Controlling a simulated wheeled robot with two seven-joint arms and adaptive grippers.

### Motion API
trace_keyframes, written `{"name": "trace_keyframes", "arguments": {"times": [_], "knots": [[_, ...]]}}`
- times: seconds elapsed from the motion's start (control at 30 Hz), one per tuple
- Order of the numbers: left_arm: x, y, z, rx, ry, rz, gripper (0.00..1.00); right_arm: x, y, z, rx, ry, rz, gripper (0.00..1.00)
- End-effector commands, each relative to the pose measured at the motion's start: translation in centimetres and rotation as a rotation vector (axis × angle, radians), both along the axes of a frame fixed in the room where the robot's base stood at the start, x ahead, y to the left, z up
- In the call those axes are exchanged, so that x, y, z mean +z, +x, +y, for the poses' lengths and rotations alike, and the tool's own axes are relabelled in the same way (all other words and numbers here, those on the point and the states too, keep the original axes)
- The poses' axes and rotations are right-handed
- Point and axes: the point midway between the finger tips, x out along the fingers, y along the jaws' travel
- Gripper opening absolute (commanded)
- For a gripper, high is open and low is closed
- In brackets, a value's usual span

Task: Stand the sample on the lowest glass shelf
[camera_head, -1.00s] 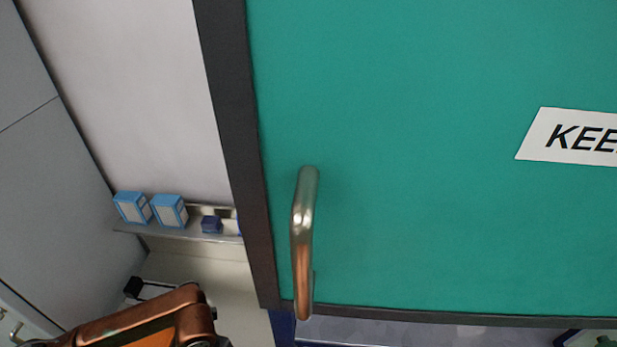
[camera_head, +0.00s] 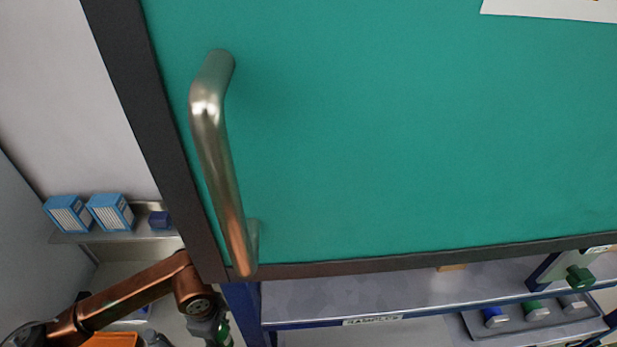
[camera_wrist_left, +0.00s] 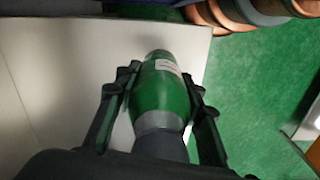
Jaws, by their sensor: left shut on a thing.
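The sample is a green cylinder with grey ends and a small white label (camera_wrist_left: 163,90). My left gripper (camera_wrist_left: 160,82) is shut on it, one finger on each side, in the left wrist view. In the head view my copper-coloured left arm reaches in at lower left. Its gripper (camera_head: 208,326) is at the bottom edge, below the corner of a green panel, with a bit of green beside it. I cannot make out a glass shelf in either view. My right gripper is not in view.
A large green panel (camera_head: 400,130) with a metal handle (camera_head: 218,150) fills the head view. A blue-framed bench (camera_head: 370,290) with a sample tray (camera_head: 480,328) is below it. Blue boxes (camera_head: 110,212) stand on a ledge at left. The wrist view shows a pale surface (camera_wrist_left: 50,70) above green floor.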

Motion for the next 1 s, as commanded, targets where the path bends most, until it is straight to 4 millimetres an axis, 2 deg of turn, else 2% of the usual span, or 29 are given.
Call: {"name": "trace_keyframes", "arguments": {"times": [0.03,0.7,1.0], "knots": [[-0.3,0.6,-0.3,-0.074,0.0,-0.003,0.03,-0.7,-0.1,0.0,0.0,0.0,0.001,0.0],[-0.9,6.7,-3.0,-1.15,0.001,-0.002,0.03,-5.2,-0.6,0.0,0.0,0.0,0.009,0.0],[-0.7,8.2,-3.7,-1.449,-0.001,0.0,0.03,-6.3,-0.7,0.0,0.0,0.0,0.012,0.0]]}}
